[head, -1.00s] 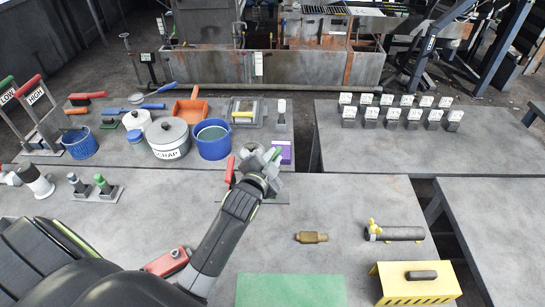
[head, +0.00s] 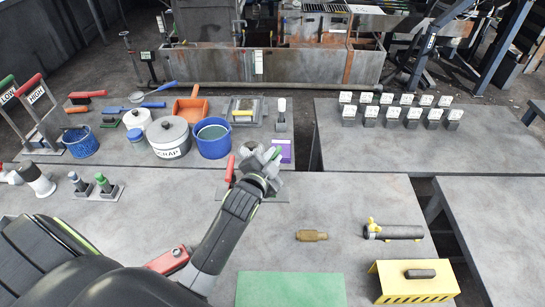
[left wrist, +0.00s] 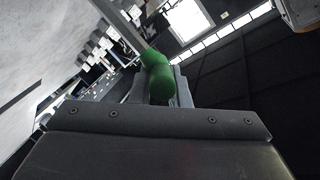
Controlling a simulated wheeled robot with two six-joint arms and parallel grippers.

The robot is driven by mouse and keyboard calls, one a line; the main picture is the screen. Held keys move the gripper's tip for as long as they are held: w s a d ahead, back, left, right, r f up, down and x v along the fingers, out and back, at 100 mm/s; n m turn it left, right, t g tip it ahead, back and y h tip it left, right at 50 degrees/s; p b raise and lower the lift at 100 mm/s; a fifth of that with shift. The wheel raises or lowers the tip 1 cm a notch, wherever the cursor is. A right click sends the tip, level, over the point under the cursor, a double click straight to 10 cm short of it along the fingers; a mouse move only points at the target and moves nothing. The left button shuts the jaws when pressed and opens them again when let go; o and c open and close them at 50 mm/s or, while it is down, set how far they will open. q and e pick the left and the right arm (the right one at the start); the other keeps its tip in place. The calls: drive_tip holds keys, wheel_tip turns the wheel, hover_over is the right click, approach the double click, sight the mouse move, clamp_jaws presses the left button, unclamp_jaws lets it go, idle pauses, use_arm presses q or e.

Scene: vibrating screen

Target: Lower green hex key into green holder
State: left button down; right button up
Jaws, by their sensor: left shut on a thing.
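My left gripper (head: 266,160) is over a flat grey base plate (head: 272,197) on the near table in the head view. It is shut on the green hex key, whose green handle (left wrist: 157,78) shows between the fingers in the left wrist view. A bit of green (head: 276,154) also shows at the gripper's tip in the head view. A red handle (head: 229,170) stands upright just left of the gripper. The green holder cannot be made out; my gripper covers part of the plate. Whether the key touches a holder cannot be told. My right gripper is not in view.
Behind the gripper are a blue bucket (head: 212,138), a grey scrap pot (head: 169,137) and a purple box (head: 282,152). A brass piece (head: 312,236), a dark tube (head: 402,232) and a yellow stand (head: 388,281) lie to the right.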

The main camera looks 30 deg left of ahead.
use_arm(q)
drive_tip(key=shift+p, duration=0.55)
idle(0.7)
drive_tip(key=shift+f+b, duration=1.65)
drive_tip(key=shift+f, duration=0.75)
drive_tip(key=c, duration=1.3)
unclamp_jaws()
drive_tip(key=shift+r, duration=0.1)
drive_tip(key=s+d+r+b, duration=0.1)
drive_tip(key=s, duration=0.7)
drive_tip(key=s+r+b, duration=0.2)
drive_tip(key=s, duration=0.7)
drive_tip(key=shift+d, duration=0.35)
drive_tip(key=shift+f, duration=0.1)
